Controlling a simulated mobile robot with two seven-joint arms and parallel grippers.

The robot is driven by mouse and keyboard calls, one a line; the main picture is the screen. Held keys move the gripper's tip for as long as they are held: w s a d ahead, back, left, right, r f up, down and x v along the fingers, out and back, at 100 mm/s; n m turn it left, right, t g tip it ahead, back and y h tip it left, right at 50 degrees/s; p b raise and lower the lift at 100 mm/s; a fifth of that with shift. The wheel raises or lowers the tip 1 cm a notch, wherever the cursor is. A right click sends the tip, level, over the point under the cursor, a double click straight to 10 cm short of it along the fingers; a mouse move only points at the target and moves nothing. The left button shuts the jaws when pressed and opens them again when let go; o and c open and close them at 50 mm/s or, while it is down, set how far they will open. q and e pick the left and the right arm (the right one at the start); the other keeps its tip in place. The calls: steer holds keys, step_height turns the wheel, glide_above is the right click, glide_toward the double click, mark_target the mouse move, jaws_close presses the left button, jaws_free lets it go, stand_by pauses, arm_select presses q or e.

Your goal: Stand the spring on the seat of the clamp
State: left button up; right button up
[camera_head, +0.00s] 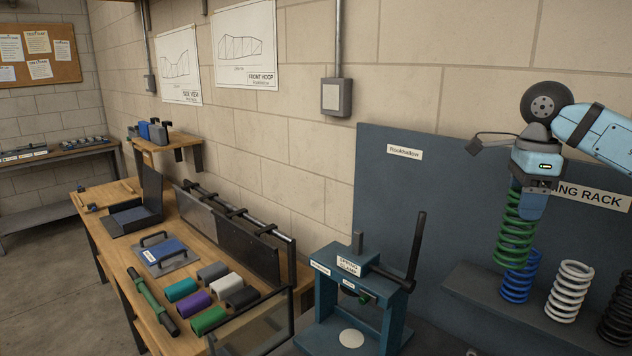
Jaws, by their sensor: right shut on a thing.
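A green coil spring (512,236) hangs upright from my right gripper (531,190), which is shut on its upper end. The spring's lower end overlaps the blue spring in the picture. I cannot tell its exact distance from the shelf. The clamp (390,322), a blue frame labelled as a spring clamp with a dark lever, stands lower left of the gripper. Its seat, a pale round disc (351,338), shows bare at the base between the posts. My left gripper is out of view.
A blue spring (519,284), a white spring (570,290) and a black spring (618,312) stand on the rack shelf (480,284). The clamp's lever (417,248) rises on the side facing the rack. A wooden workbench (128,262) with coloured parts is at left.

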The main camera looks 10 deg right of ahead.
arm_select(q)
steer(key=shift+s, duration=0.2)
arm_select(e)
steer(key=s+a+f+n, duration=0.2)
steer(key=a+f+n, duration=0.7)
steer(key=f+n, duration=0.2)
steer(key=s+a+f+n, duration=0.2)
steer(key=a+f+n, duration=0.8)
steer(key=f+n, duration=0.2)
steer(key=shift+a+f, duration=0.2)
steer(key=shift+f, duration=0.2)
steer(key=shift+s, duration=0.15)
